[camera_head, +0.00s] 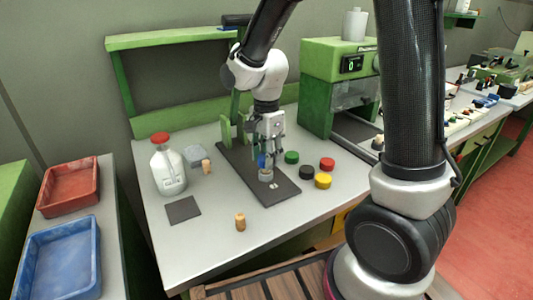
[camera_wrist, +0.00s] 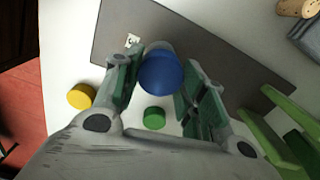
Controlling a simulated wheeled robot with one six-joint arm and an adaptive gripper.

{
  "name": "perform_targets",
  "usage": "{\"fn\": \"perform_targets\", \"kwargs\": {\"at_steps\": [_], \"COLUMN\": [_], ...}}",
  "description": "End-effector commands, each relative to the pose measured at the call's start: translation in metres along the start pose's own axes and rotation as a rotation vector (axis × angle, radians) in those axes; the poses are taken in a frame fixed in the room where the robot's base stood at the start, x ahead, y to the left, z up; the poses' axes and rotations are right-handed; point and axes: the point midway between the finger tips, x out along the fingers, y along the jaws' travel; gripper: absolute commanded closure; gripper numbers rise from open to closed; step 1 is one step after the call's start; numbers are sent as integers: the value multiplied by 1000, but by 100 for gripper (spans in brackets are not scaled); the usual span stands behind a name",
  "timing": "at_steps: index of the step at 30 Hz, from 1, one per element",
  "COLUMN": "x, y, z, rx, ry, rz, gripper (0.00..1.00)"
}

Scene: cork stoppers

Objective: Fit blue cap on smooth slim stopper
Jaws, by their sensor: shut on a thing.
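My gripper (camera_head: 268,152) points down over the dark mat on the bench, its fingers on either side of the blue cap (camera_head: 262,161). In the wrist view the blue cap (camera_wrist: 160,71) sits between the green-padded fingers. A short grey round holder (camera_head: 266,177) stands on the mat just below the cap; its grey rim (camera_wrist: 159,46) shows behind the cap. Whether the cap touches anything in the holder is hidden. One cork stopper (camera_head: 240,222) stands near the bench's front, another (camera_head: 206,167) by a grey block. Which stopper is smooth and slim I cannot tell.
Green (camera_head: 291,157), red (camera_head: 327,164), black (camera_head: 306,172) and yellow (camera_head: 323,181) caps lie right of the dark mat (camera_head: 280,193). A red-capped bottle (camera_head: 168,168) and dark square pad (camera_head: 183,210) are at left. A green machine (camera_head: 320,95) stands behind.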

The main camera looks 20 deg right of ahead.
Motion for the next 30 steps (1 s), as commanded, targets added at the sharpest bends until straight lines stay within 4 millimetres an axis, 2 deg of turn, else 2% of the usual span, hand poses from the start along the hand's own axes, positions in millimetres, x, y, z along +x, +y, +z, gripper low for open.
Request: {"fn": "perform_targets", "kwargs": {"at_steps": [30], "x": [7], "y": [0], "z": [0], "rx": [0], "ry": [0], "rz": [-1], "gripper": [70]}}
